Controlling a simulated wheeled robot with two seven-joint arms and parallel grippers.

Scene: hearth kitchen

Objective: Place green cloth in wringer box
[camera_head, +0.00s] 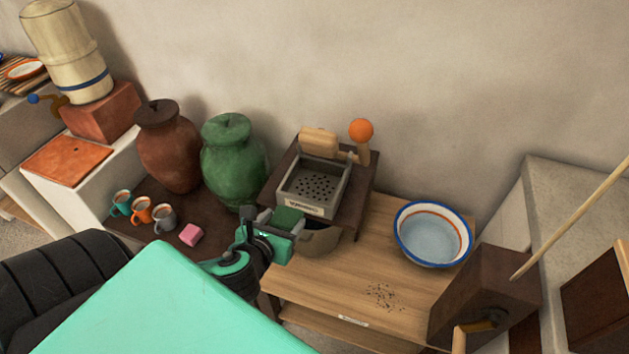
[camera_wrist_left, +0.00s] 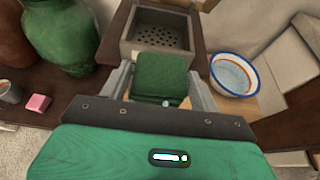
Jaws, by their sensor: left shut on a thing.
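My left gripper (camera_head: 270,228) is shut on the folded green cloth (camera_head: 288,217), just in front of the wringer box (camera_head: 318,186). In the left wrist view the cloth (camera_wrist_left: 160,76) sits between the two fingers (camera_wrist_left: 160,92), with the wringer box (camera_wrist_left: 130,47) right behind it. The wringer box is a grey metal tray with a perforated floor, set in a dark wooden frame with a wooden roller and an orange-knobbed handle. Its floor is bare. My right gripper is not in view.
A pink block (camera_head: 190,234), several mugs (camera_head: 140,210), a green jar (camera_head: 233,160) and a brown jar (camera_head: 168,145) stand left of the box. A white basin (camera_head: 432,262) with a blue rim stands right. Dark specks (camera_head: 383,296) lie on the wooden table (camera_head: 325,284).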

